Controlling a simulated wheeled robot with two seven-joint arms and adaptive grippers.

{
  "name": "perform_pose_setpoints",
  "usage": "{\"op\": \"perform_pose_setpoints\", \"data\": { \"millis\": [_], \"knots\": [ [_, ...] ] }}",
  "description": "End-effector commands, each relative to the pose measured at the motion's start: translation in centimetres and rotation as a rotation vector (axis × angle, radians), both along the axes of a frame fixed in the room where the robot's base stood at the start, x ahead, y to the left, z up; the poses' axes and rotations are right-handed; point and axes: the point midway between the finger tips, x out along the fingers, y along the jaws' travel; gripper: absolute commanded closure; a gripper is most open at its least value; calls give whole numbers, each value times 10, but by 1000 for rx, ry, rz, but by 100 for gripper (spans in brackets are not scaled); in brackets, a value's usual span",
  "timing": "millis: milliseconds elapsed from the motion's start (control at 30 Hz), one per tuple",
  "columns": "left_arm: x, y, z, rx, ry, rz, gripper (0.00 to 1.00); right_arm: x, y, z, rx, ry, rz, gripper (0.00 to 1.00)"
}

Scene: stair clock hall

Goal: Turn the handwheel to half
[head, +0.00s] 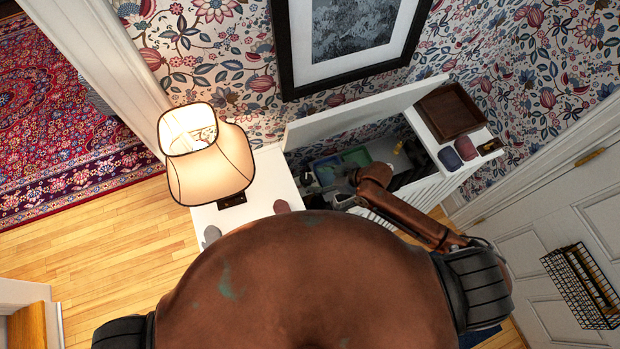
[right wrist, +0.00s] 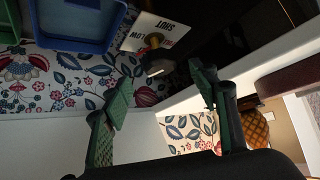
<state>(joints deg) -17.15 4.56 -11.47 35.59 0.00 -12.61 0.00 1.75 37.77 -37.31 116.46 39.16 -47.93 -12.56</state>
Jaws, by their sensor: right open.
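My left gripper is out of view.
A blue tray (right wrist: 82,25) lies in the cover; a green one (head: 356,157) shows in the head view. The raised lid (head: 350,110) stands behind. A brown tray (head: 450,110) and rolled cloths (head: 466,148) sit on the right end. A lit lamp (head: 210,165) stands left.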

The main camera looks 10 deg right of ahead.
Motion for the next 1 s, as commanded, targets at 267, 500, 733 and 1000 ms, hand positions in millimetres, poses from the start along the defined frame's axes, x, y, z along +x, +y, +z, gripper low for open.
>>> {"op": "perform_pose_setpoints", "data": {
  "millis": [267,500,733,1000],
  "knots": [
    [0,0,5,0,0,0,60,18,23,-28,0,-2,-1,46],
    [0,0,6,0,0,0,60,22,29,-37,-2,-1,-1,46],
    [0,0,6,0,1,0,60,21,29,-37,-2,-1,-1,48],
    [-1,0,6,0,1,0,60,21,29,-36,-2,-1,-1,67]
  ]
}}
